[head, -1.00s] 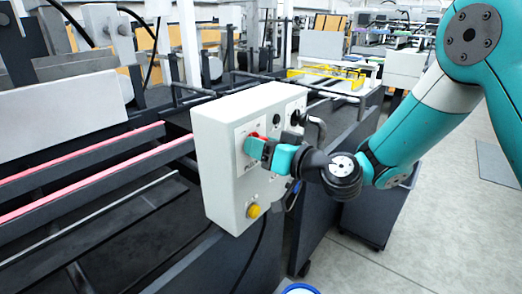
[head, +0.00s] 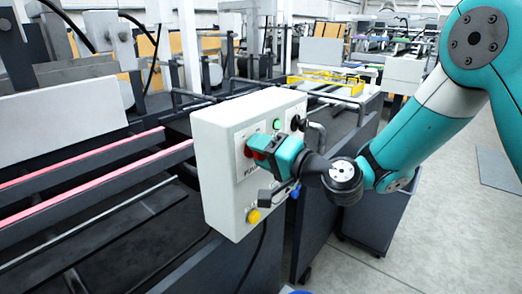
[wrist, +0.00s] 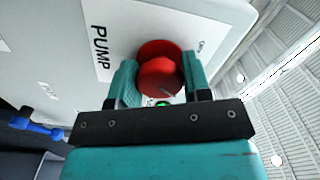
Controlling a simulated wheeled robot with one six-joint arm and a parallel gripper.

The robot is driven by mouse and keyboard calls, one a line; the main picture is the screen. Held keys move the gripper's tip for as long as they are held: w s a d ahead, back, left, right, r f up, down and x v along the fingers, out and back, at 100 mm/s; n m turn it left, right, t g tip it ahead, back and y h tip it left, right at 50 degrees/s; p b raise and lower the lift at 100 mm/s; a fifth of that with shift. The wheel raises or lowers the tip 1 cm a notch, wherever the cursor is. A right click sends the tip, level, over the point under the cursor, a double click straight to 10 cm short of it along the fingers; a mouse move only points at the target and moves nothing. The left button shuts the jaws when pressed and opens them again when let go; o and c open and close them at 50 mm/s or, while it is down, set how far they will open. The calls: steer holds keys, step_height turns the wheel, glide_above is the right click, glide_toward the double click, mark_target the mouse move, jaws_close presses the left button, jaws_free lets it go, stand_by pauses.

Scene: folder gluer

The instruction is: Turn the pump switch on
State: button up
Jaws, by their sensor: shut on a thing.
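The pump switch is a red rotary knob (wrist: 158,77) on a white plate marked PUMP (wrist: 100,47). In the wrist view it sits between the two teal fingers of my gripper (wrist: 161,82), which is shut on it. In the head view my gripper (head: 256,153) is at the front of the white control box (head: 222,165), rolled at a slant, and partly covers the red switch (head: 249,151). A green lamp (head: 277,124) on the box glows above the gripper. The small mark by the knob is too blurred to read.
A black knob (head: 298,123) is right of the lamp. A yellow button (head: 254,216) and a blue part (head: 295,192) are low on the box. Red-edged rails (head: 90,178) run to the left. Grey floor (head: 440,235) is open at the right.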

steer(key=shift+m, duration=0.5)
steer(key=o, duration=0.9)
steer(key=shift+d, duration=0.1)
steer(key=shift+s+d+f, duration=0.1)
steer(key=shift+s+d, duration=0.05)
steer(key=shift+d, duration=0.05)
steer(key=shift+b+v, duration=5.95)
steer(key=shift+v, duration=2.4)
